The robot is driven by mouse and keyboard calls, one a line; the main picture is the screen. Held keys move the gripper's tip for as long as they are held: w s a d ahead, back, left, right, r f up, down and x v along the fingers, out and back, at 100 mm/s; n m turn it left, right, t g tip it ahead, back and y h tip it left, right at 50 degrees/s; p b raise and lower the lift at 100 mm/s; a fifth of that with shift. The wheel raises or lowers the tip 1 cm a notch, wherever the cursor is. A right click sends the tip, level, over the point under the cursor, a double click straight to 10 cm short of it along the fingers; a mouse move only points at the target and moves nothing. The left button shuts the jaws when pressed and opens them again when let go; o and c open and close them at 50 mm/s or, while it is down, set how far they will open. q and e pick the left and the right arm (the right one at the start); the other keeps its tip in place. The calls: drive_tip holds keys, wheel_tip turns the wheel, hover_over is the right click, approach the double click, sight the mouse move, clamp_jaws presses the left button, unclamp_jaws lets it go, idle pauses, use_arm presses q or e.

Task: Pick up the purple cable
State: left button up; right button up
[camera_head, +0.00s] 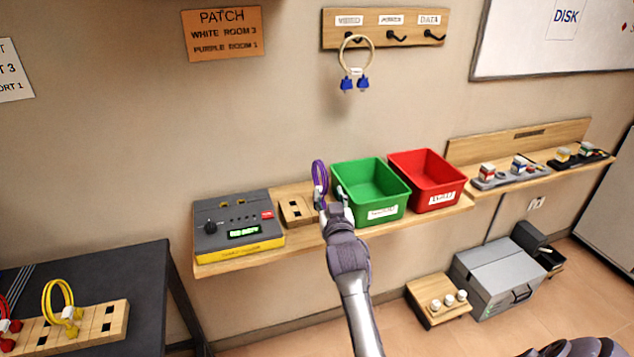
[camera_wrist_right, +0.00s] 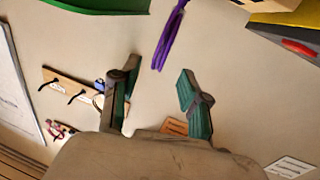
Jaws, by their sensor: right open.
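The purple cable (camera_head: 319,173) stands as an upright loop above a small wooden block (camera_head: 296,210) on the wall shelf. My right gripper (camera_head: 331,198) is open at the shelf, just below and right of the loop, and partly hides the cable's lower end. In the right wrist view the purple cable (camera_wrist_right: 172,36) hangs in from the top edge, beyond the gap between the open fingertips (camera_wrist_right: 158,74). I see no finger touching it. My left gripper is not in view.
A green bin (camera_head: 372,185) stands close right of the gripper, with a red bin (camera_head: 428,180) beside it. A grey and yellow tester (camera_head: 238,228) sits left of the block. A looped cable (camera_head: 346,56) with blue plugs hangs on a hook above.

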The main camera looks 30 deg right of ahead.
sight(325, 183)
drive_tip(key=shift+x, duration=0.85)
drive_tip(key=shift+w+d+r+p, duration=0.15)
drive_tip(key=shift+w+d+p, duration=0.1)
drive_tip(key=shift+w+p, duration=0.25)
drive_tip(key=x, duration=0.4)
drive_tip(key=shift+f+p, duration=0.25)
drive_tip(key=shift+p, duration=0.05)
clamp_jaws()
